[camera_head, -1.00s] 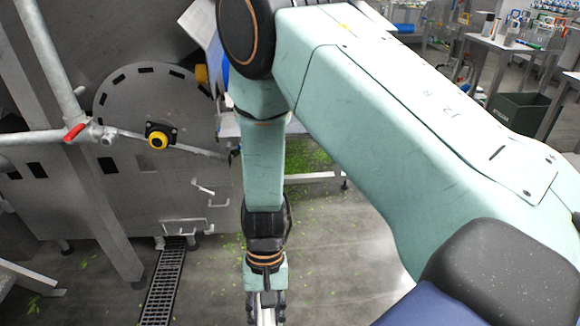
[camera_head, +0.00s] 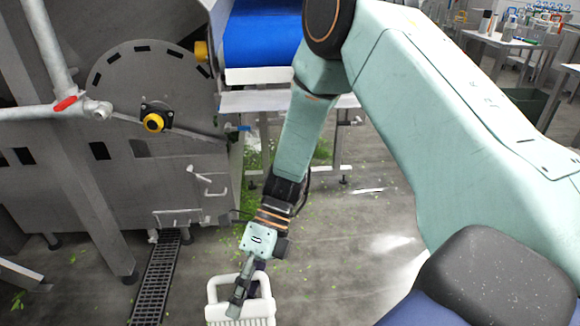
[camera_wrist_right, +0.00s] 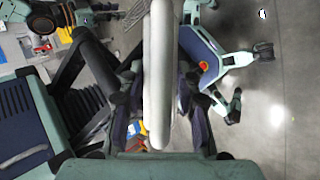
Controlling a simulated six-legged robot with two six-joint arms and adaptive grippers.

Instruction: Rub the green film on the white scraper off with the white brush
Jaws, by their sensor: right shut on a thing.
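My right gripper (camera_head: 240,292) is low at the bottom centre of the head view, pointing down. It is shut on a white tool with a looped handle and a ridged lower part, which looks like the white brush (camera_head: 259,309). The lower end of the tool is cut off by the frame edge. In the right wrist view, the brush (camera_wrist_right: 158,70) shows as a long pale bar between the dark fingers. No green film shows on its visible side. I cannot make out a separate white scraper in either view. My left gripper is not in view.
A blue belt (camera_head: 262,40) is behind my right arm. A drain grate (camera_head: 158,280) and green leaf scraps lie on the floor. Tables with bottles (camera_head: 500,38) stand at the back right.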

